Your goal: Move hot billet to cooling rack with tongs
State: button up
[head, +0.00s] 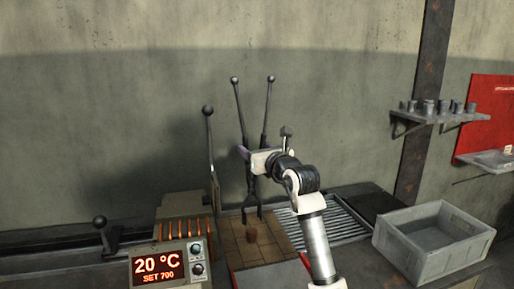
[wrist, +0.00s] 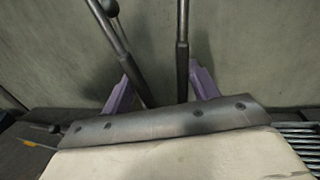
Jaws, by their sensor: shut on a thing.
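The tongs (head: 239,100) stand upright in the head view, their two ball-ended handles up and their dark jaws pointing down. My gripper (head: 250,155) is shut on the tongs around the middle. In the wrist view its purple fingers (wrist: 203,82) lie on either side of the tongs' dark handles (wrist: 183,50). The slatted metal cooling rack (head: 345,226) lies to the right of the bricks, partly hidden by my arm.
The heater (head: 184,230) with glowing orange slots stands left of the bricks; its display (head: 158,267) reads 20 °C, SET 700. A ball-topped lever (head: 209,140) rises beside it. A grey crate (head: 400,245) sits at right. A wall shelf (head: 440,117) holds small cylinders.

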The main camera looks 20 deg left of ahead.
jog(key=shift+s+a+f+m+t+h, duration=0.1)
jog(key=shift+s+f+m+t+h, duration=0.1)
jog(key=shift+f+m+t+h, duration=0.6)
jog(key=shift+f+b, duration=0.3)
jog(key=shift+b, duration=0.05)
dwell(0.4)
jog(key=shift+f+b, duration=0.7)
jog(key=shift+f, duration=0.8)
jog(key=shift+f+b, duration=0.6)
jog(key=shift+f, duration=0.35)
jog(key=shift+c, duration=0.4)
